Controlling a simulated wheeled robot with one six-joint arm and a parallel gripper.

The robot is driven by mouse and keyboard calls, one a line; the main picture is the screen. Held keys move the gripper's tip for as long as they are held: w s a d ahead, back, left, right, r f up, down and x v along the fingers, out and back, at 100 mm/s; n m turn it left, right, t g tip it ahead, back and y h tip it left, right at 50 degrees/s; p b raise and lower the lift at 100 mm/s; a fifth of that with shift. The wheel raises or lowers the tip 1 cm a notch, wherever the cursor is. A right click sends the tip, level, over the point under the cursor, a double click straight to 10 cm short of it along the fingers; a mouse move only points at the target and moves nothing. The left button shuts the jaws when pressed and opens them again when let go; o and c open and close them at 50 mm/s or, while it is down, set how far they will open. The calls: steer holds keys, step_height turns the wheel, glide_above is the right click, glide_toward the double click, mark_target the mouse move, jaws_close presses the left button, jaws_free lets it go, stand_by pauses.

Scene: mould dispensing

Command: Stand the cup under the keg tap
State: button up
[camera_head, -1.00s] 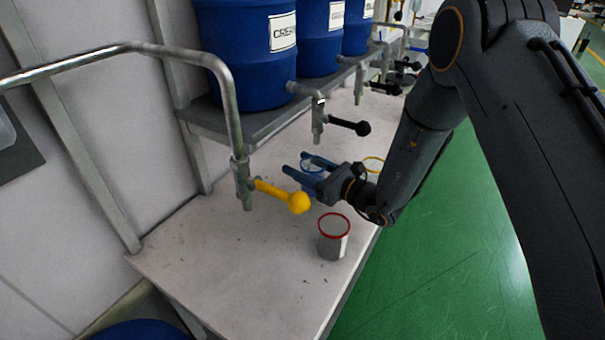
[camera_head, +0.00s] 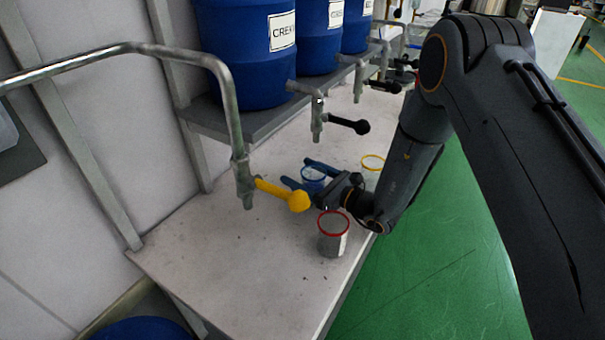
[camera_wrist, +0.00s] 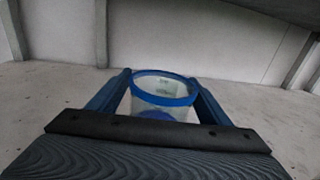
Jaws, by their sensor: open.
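A clear cup with a blue rim (camera_head: 313,174) stands upright on the white bench. My gripper (camera_head: 301,174) is low over the bench, open, with one blue finger on each side of this cup. In the wrist view the blue-rimmed cup (camera_wrist: 165,92) sits between the two fingers (camera_wrist: 160,92); I cannot tell whether they touch it. The nearest keg tap (camera_head: 318,118), with a black handle, hangs from a blue keg (camera_head: 300,38) behind the cup. Another tap (camera_head: 243,182) with a yellow handle hangs from a bent pipe at the left.
A red-rimmed cup (camera_head: 333,240) stands just in front of my gripper, and a yellow-rimmed cup (camera_head: 373,163) stands to its right. The kegs rest on a grey shelf (camera_head: 225,122). The white bench (camera_head: 230,270) is clear at the front left.

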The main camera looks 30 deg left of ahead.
mark_target(324, 183)
steer(key=shift+r, duration=0.2)
steer(key=b+v, duration=0.2)
steer(key=v, duration=1)
